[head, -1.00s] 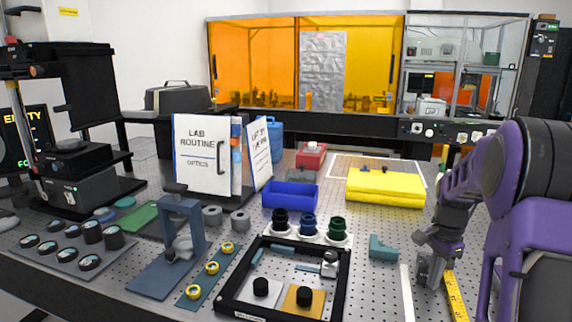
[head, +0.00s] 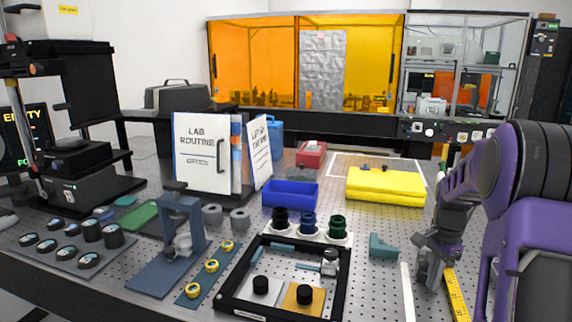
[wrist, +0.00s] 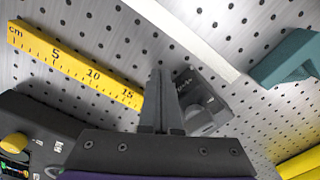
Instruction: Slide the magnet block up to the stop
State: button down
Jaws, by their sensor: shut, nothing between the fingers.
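A dark grey block (wrist: 203,98) with small lettering and a round part, which looks like the magnet block, sits on the perforated table in the wrist view. My gripper (wrist: 160,78) is shut and empty, its fingers beside the block's left side; whether they touch it I cannot tell. In the head view my gripper (head: 428,282) is low over the table at the right, and the block is hard to tell from the fingers. A teal angled piece (head: 383,247), perhaps the stop, lies left of my gripper; it also shows at the wrist view's right edge (wrist: 287,58).
A white strip (head: 407,292) runs between the black-framed tray (head: 343,287) and my gripper. A yellow ruler (head: 456,294) lies right of it. A yellow folded cloth (head: 385,190) and a blue bin (head: 290,195) are farther back. Bare table lies around the teal piece.

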jog(key=shift+w+d+r+p, duration=0.15)
jog(key=shift+w+p, duration=0.15)
jog(key=shift+w, duration=0.45)
dwell(0.5)
jog(key=shift+s, duration=0.1)
jog(key=shift+s+a, duration=0.2)
jog(key=shift+s, duration=0.45)
notch_tip(320, 180, up, 7)
jog(key=p, duration=0.4)
jog(key=shift+p, duration=0.3)
